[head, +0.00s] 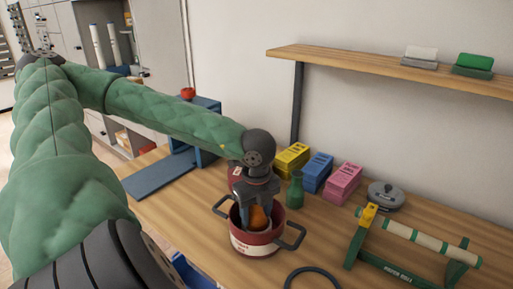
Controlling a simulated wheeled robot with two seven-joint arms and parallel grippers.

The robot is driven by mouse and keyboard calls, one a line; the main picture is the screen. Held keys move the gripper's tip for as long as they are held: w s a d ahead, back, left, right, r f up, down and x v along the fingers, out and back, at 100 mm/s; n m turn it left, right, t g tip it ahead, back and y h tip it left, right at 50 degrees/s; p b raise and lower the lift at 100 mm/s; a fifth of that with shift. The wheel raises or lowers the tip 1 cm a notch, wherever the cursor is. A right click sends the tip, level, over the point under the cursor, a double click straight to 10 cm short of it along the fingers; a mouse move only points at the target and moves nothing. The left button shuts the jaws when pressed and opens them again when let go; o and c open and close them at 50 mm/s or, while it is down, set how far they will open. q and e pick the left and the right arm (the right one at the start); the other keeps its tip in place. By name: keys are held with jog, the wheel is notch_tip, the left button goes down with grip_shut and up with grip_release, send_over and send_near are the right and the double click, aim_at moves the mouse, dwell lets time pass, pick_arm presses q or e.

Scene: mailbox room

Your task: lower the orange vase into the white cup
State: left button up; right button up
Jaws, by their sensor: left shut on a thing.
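My left gripper (257,212) points down over a dark red pot (255,245) with two dark side handles and a pale label. I see no white cup; the red pot is the vessel under the gripper. My right gripper is not in view.
A green bottle (295,190) stands close behind the pot. Yellow (292,158), blue (317,172) and pink (343,182) boxes are behind it. A grey lidded dish (385,196) and green paper-roll stand (412,245) are to the right. A dark ring (313,270) lies in front.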

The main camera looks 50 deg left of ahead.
pick_arm(q)
jog(key=shift+f+b, duration=0.4)
dwell(0.4)
jog(key=o, duration=1.2)
jog(key=shift+r, duration=0.1)
notch_tip(320, 180, up, 8)
jog(key=p, duration=0.7)
jog(key=shift+f+p, duration=0.2)
jog(key=shift+p, duration=0.15)
